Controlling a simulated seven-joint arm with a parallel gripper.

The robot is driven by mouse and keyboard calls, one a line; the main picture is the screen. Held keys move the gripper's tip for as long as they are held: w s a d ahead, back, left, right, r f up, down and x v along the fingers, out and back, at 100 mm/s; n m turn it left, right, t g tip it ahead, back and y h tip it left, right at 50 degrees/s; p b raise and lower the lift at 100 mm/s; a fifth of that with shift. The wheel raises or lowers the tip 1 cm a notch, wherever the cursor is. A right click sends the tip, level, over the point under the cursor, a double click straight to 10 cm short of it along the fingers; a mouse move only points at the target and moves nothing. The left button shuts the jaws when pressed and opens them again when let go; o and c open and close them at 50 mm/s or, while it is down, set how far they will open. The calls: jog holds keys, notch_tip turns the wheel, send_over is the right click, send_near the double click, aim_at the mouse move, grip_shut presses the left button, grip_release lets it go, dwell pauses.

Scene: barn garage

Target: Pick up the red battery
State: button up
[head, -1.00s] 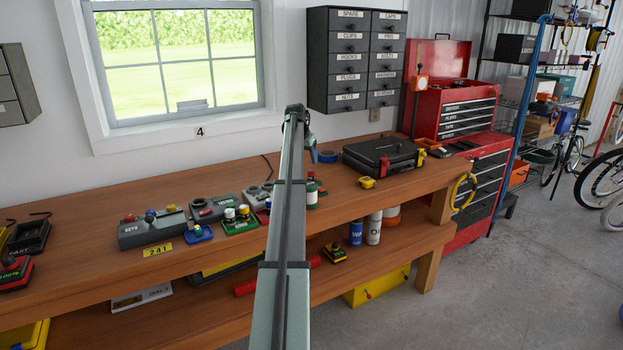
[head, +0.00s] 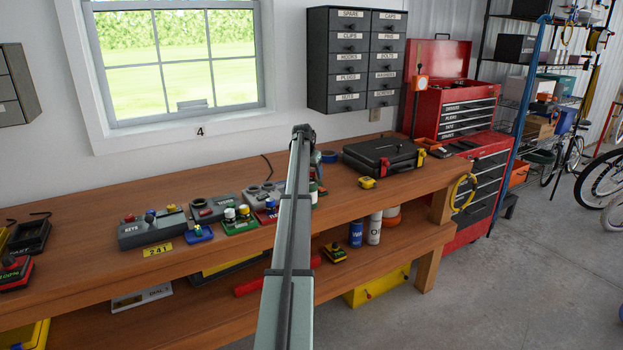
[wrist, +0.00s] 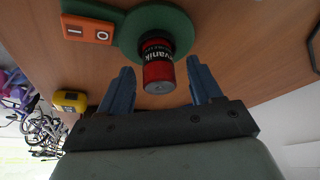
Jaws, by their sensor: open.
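The red battery (wrist: 158,71) is a short cylinder with a black band and pale lettering, seen in the wrist view. Its far end is at a round green base (wrist: 177,24); I cannot tell how it is seated. My gripper (wrist: 159,78) is open, its two blue fingers on either side of the battery, with visible gaps to it. The battery's grey end faces my palm. In the head view my arm covers the spot, and I cannot make out the battery there.
An orange switch block (wrist: 88,29) sits beside the green base. A yellow item (wrist: 70,101) lies farther off on the wooden bench (head: 215,262). Several small devices stand left of my arm, and a black case (head: 383,154) lies to the right.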

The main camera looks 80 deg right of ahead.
jog(key=shift+c, duration=0.2)
grip_shut()
dwell(0.3)
jog(key=shift+r, duration=0.1)
jog(key=shift+r, duration=0.35)
jog(key=r, duration=0.5)
jog(key=w+r, duration=0.1)
jog(key=r, duration=0.2)
jog(key=shift+a+r, duration=0.1)
jog(key=shift+r, duration=0.2)
jog(key=w+a, duration=1.1)
jog(key=w, duration=0.2)
jog(key=shift+w+f, duration=0.3)
jog(key=shift+f, duration=0.15)
